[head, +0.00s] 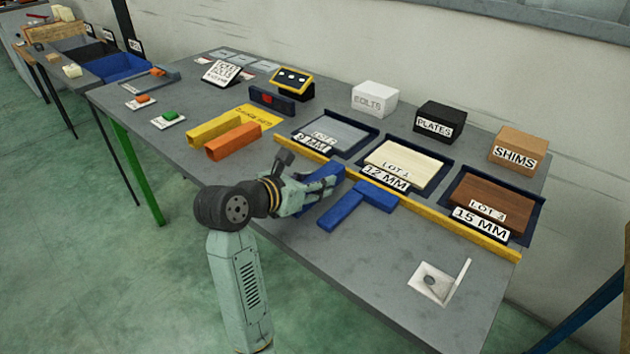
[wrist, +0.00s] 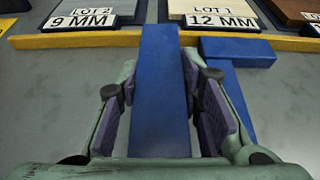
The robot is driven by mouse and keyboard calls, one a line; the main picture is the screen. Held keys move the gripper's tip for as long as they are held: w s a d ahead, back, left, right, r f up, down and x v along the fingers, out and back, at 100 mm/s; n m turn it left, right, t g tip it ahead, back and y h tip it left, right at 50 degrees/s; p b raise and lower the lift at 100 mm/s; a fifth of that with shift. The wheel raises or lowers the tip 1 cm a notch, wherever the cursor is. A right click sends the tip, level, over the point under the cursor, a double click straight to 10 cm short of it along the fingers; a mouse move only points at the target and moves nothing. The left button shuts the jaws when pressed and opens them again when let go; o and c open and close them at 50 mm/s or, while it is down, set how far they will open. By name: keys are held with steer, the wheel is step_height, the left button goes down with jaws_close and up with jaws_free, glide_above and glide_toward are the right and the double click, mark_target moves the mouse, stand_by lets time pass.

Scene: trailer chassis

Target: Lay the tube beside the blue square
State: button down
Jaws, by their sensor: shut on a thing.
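The blue tube (head: 326,177) is in my gripper (head: 314,190). In the wrist view the tube (wrist: 160,95) runs lengthwise between the two purple-padded jaws (wrist: 160,115), its far end overlapping the yellow strip. My gripper is shut on it. The blue square (head: 350,205), an L shape, lies flat on the bench just right of the tube. In the wrist view the square (wrist: 237,50) shows to the right, partly hidden by the right jaw, with a narrow gap to the tube's far end. I cannot tell whether the tube touches the bench.
A yellow strip (head: 450,222) runs along the bench before the trays marked 9, 12 and 15 MM. Yellow (head: 215,130) and orange (head: 233,142) tubes lie to the left. A pale metal angle piece (head: 432,284) lies at right. The bench front between is clear.

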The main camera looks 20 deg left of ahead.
steer(key=shift+f, duration=0.4)
steer(key=shift+f, duration=0.1)
steer(key=c, duration=1.1)
jaws_free()
